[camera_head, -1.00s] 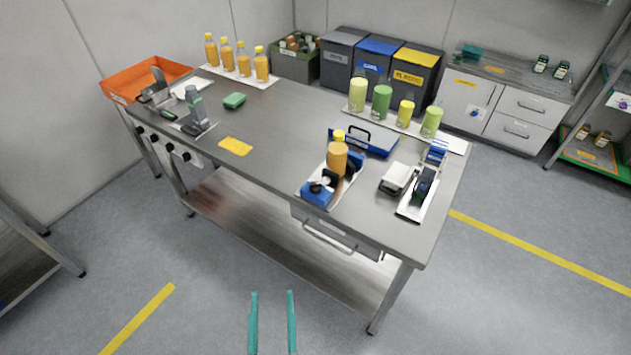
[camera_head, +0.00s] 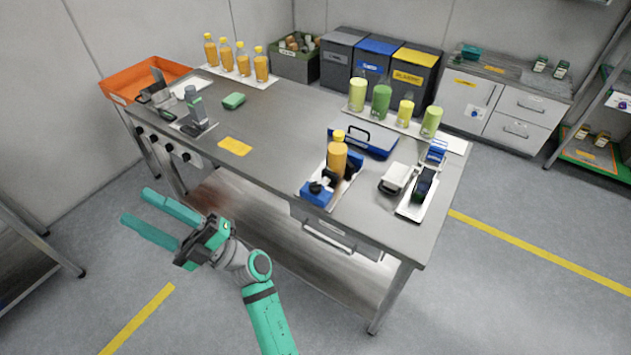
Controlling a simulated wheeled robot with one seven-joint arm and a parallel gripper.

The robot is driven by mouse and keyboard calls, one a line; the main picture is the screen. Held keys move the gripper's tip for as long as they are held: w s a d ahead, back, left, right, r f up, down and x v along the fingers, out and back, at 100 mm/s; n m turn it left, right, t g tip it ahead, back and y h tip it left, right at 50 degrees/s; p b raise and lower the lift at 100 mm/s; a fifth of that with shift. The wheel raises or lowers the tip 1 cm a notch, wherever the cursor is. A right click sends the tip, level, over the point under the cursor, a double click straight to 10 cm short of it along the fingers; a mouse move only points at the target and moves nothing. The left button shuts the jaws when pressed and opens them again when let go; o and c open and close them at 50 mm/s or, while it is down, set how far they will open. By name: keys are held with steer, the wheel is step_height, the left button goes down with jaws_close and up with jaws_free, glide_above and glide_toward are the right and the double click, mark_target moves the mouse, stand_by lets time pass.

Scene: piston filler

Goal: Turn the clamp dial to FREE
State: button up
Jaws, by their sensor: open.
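A blue clamp (camera_head: 318,194) on a white base plate stands at the front right of the steel table, around or beside an orange bottle (camera_head: 337,155) with a yellow cap. The bottle stands upright. A small dark knob on a light disc (camera_head: 320,186) on top of the clamp looks like the dial. Its marks and pointer are too small to read. My gripper (camera_head: 136,205) has two teal fingers, spread apart and empty. It is in front of the table at the left, well away from the clamp, with its fingers pointing left.
Several dark knobs (camera_head: 168,147) line the table's left front. A blue tray (camera_head: 362,142), a white box (camera_head: 396,178) and a dark handheld device (camera_head: 424,184) are close to the clamp. Green bottles (camera_head: 381,102) stand behind. A drawer handle (camera_head: 328,236) juts out below the table edge.

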steer(key=a+f+n+g+h, duration=0.2)
steer(key=a+n+g+h, duration=0.35)
steer(key=n+g, duration=0.25)
steer(key=m+t+h, duration=0.3)
steer(key=t+h, duration=0.4)
steer(key=h, duration=1.5)
glide_above(315, 185)
step_height(315, 185, down, 8)
step_height(315, 185, down, 10)
steer(key=shift+s+r, duration=0.1)
steer(key=shift+r, duration=0.05)
steer(key=shift+d, duration=0.1)
steer(key=c, duration=1.1)
